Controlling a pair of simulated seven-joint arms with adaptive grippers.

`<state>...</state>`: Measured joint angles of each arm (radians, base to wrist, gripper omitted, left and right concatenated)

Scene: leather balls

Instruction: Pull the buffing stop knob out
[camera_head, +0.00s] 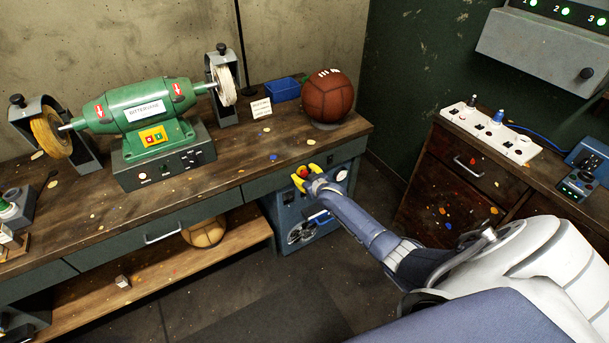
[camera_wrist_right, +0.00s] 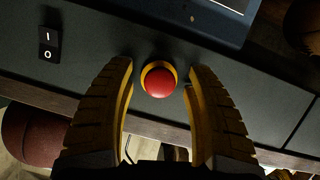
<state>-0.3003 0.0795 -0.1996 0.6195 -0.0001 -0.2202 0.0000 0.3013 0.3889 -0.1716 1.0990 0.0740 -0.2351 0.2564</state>
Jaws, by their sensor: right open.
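The red stop knob (camera_wrist_right: 160,82) with a yellow ring around its base sits on a dark panel in the right wrist view. In the head view the red knob (camera_head: 303,171) shows at the front of the bench, above the blue-grey machine. My right gripper (camera_wrist_right: 160,100) is open. Its two yellow fingers stand on either side of the knob, with a visible gap on each side. In the head view the same right gripper (camera_head: 308,178) is small and partly covers the panel around the knob. My left gripper is not in view.
A black rocker switch (camera_wrist_right: 48,45) is left of the knob in the wrist view. The green buffing machine (camera_head: 146,108) and a brown leather ball (camera_head: 327,96) stand on the bench. A blue-grey machine (camera_head: 318,222) stands below. A wooden cabinet (camera_head: 455,180) stands at right.

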